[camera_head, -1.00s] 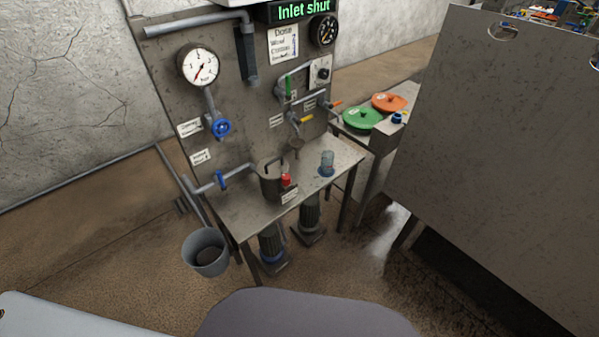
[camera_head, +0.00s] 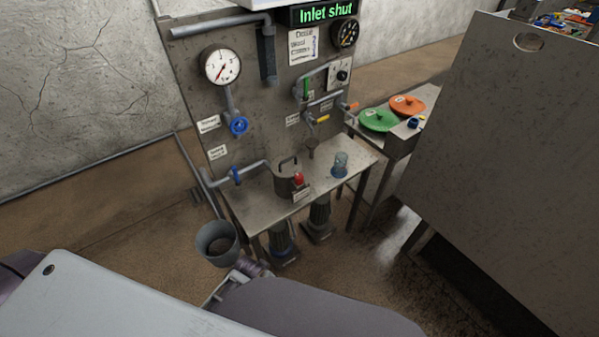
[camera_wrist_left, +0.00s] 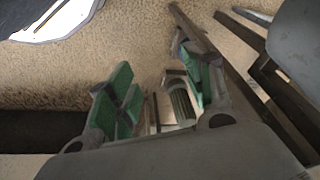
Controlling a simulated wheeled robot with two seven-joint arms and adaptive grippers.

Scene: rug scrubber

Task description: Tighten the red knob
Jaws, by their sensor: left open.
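The red knob (camera_head: 298,178) sits at the front right of a dark metal pot (camera_head: 285,184) on the steel bench (camera_head: 250,205). A small label hangs just below the knob. My left gripper (camera_wrist_left: 155,92) shows in the left wrist view, with its green-padded fingers spread apart and nothing held between them. Brown floor and a ribbed motor lie beyond its fingers. I cannot make out the red knob in that view. In the head view my arm is low in front, apart from the knob. My right gripper is not in view.
A grey bucket (camera_head: 217,243) stands left of the bench, and motors (camera_head: 318,217) sit underneath. A glass jar (camera_head: 340,165) is right of the pot. A panel with pipes, valves and a gauge (camera_head: 221,65) rises behind. A large metal plate (camera_head: 490,150) blocks the right side.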

